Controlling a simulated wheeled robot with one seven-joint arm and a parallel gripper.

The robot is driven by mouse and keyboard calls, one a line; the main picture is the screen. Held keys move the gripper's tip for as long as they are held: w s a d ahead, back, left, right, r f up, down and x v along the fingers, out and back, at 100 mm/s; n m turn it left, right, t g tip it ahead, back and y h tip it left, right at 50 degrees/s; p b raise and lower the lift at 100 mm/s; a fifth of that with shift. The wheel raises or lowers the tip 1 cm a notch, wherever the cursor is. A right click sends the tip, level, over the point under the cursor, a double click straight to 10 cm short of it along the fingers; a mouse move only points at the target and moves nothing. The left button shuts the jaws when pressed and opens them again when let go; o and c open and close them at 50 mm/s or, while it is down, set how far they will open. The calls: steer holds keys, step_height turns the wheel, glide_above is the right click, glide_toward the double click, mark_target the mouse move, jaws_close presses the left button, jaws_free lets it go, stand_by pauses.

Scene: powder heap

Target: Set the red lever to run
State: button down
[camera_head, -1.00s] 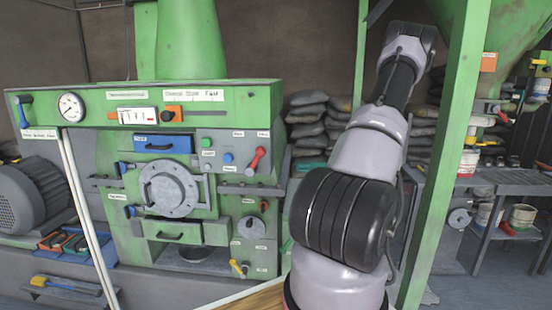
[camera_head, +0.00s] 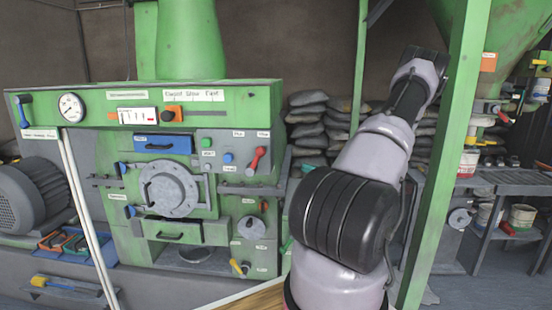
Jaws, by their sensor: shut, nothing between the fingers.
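The red lever (camera_head: 256,159) sits on the grey control panel at the right of the green machine (camera_head: 100,98). Its round knob is up and to the right, and its arm slants down to a pivot at lower left. Small labels stand above it, too small to read surely. My arm rises at the right of the picture, well right of the lever and apart from it. My gripper is not in view; the arm's upper end points away toward the back right.
Beside the lever are a green button (camera_head: 207,142) and a blue button (camera_head: 228,158). A yellow lever (camera_head: 239,267) is low on the panel. A green post (camera_head: 440,160) stands right of my arm. Grey sacks (camera_head: 306,115) are stacked behind. A wooden surface (camera_head: 262,299) lies in front.

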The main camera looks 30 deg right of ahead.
glide_toward(256, 161)
steer(key=a+r, duration=0.1)
steer(key=w+a+r, duration=0.1)
steer(key=r, duration=0.1)
steer(key=w+a+r, duration=0.1)
steer(key=shift+r, duration=0.25)
steer(key=shift+r, duration=0.1)
